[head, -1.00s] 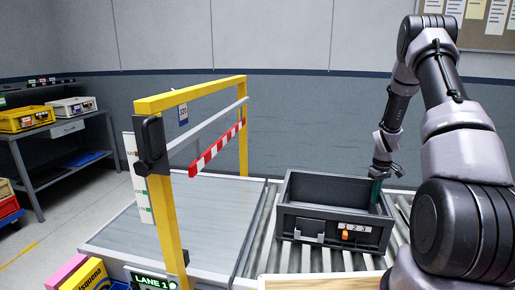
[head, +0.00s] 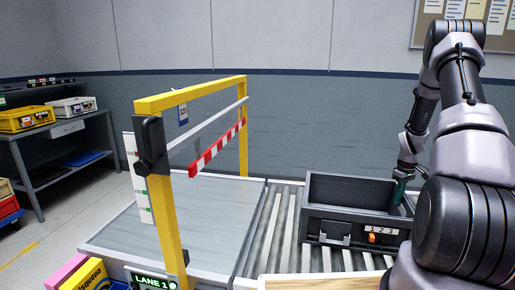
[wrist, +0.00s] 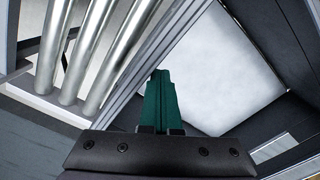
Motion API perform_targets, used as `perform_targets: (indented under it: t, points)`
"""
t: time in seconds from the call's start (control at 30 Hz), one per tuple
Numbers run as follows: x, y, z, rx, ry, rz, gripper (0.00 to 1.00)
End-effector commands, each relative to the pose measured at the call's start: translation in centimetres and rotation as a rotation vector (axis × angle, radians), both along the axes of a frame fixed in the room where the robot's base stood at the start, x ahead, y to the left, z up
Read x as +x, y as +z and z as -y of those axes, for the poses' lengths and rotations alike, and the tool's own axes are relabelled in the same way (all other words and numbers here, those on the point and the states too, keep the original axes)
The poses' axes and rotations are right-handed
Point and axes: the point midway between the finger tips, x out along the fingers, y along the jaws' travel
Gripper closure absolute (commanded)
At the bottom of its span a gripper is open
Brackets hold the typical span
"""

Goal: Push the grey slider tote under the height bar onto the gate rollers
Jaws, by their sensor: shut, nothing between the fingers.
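The dark grey tote (head: 313,226) stands upright on silver rollers (head: 281,232), right of the gate. Its front has a "1 2 3" label and an orange slider (head: 371,238) below the label's left end. The red-and-white height bar (head: 216,148) hangs from the yellow gate frame (head: 180,97), left of and apart from the tote. My gripper (head: 398,190) is shut and empty at the tote's right end; its green fingers (wrist: 159,98) reach down by a tote wall in the wrist view. Whether they touch the wall is unclear.
A broad grey surface (head: 190,215) lies under the gate, left of the rollers, and is clear. A black box (head: 152,145) and a white scale are on the near gate post. Pink and yellow boxes (head: 85,277) stand at the front left. A shelf bench (head: 60,150) stands far left.

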Motion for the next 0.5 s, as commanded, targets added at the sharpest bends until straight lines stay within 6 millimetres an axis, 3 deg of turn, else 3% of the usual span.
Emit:
perform_targets:
  t: [0.4, 0.5]
  points:
    - [-0.8, -0.1, 3.8, 0.0, -0.003, 0.0, 1.0]
    - [-0.7, 0.0, 3.6, 0.0, 0.0, 0.0, 1.0]
